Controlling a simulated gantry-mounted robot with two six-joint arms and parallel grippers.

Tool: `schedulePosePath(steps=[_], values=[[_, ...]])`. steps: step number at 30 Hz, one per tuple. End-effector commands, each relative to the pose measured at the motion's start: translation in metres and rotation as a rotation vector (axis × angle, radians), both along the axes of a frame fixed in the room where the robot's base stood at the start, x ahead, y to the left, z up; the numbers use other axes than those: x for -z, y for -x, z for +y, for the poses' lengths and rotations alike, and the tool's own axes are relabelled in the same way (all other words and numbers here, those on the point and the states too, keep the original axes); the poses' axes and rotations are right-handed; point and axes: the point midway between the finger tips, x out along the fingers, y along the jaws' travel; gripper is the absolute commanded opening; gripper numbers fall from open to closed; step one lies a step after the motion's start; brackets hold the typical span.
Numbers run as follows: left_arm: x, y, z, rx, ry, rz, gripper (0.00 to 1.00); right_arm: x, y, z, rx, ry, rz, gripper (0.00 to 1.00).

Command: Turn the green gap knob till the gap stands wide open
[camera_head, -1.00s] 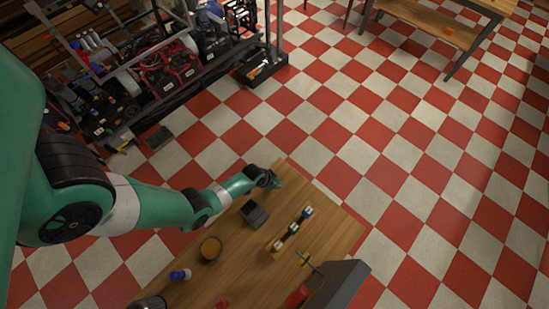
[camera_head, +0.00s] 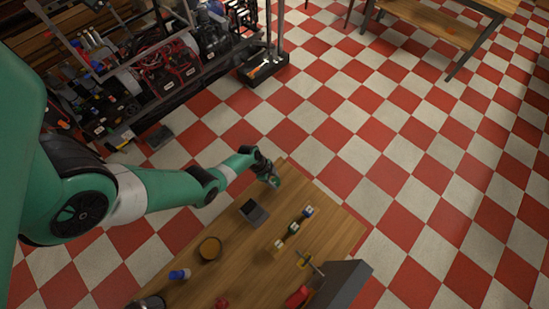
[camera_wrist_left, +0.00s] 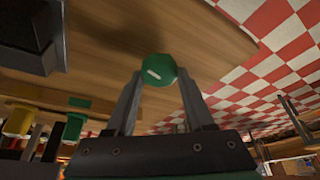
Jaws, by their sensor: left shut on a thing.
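The green knob (camera_wrist_left: 159,70) is round with a short white mark, and it sits between the fingertips of my left gripper (camera_wrist_left: 160,80) in the left wrist view. The gripper is shut on it. In the head view my left gripper (camera_head: 273,181) is at the table's far corner, and its fingers and the arm mostly hide the knob. The white mark lies tilted. I cannot tell from these frames how wide the gap stands. My right gripper is in neither view now.
The wooden table (camera_head: 235,240) holds a dark box (camera_head: 253,212), a strip of coloured knobs (camera_head: 291,229), a round orange-topped dish (camera_head: 210,249), a blue-capped bottle (camera_head: 179,274) and a grey block (camera_head: 345,283). A cluttered rack stands behind at left.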

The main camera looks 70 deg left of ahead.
Motion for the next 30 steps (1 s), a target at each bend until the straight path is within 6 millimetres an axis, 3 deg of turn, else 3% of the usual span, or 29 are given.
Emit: schedulePosePath(steps=[20, 21, 26, 30], values=[[0.0007, 0.001, 0.0006, 0.077, -0.003, 0.002, 0.0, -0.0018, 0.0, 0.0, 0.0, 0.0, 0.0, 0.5], [0.0006, 0.0009, 0.0006, 0.076, -0.003, 0.002, 0.57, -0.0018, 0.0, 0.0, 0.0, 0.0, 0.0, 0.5], [0.0003, 0.0007, 0.0005, 0.076, -0.003, 0.002, 0.84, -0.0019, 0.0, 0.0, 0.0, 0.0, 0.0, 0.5], [0.0002, 0.0005, 0.0005, 0.075, -0.002, 0.001, 0.84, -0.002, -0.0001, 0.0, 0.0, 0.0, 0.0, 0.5]])
